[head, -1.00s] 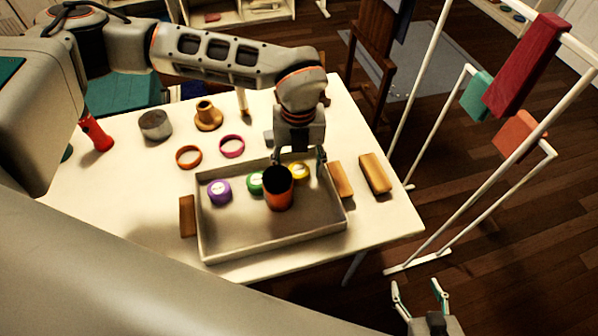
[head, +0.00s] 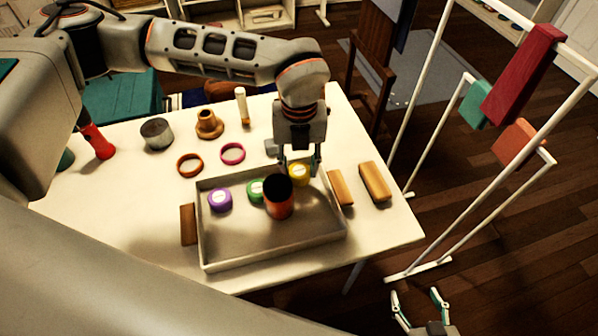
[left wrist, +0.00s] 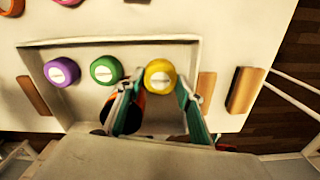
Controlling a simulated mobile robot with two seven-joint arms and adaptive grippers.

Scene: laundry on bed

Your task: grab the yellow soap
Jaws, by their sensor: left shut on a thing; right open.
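The yellow soap (head: 298,174) is a round puck with a pale label, at the far right of the grey tray (head: 222,263). It also shows in the left wrist view (left wrist: 160,76). My left gripper (head: 299,168) reaches down from above and is shut on the yellow soap, one finger on each side. In the left wrist view the teal-padded fingers (left wrist: 160,92) flank it. The soap looks still low in the tray; any gap under it is hidden. My right gripper (head: 420,299) is open and empty at the bottom right, away from the table.
An orange-black cup (head: 279,199) stands in the tray close to my left gripper. A green soap (head: 256,190) and a purple soap (head: 220,200) lie to its left. Wooden blocks (head: 374,181) lie beside the tray. A white drying rack (head: 420,268) stands right of the table.

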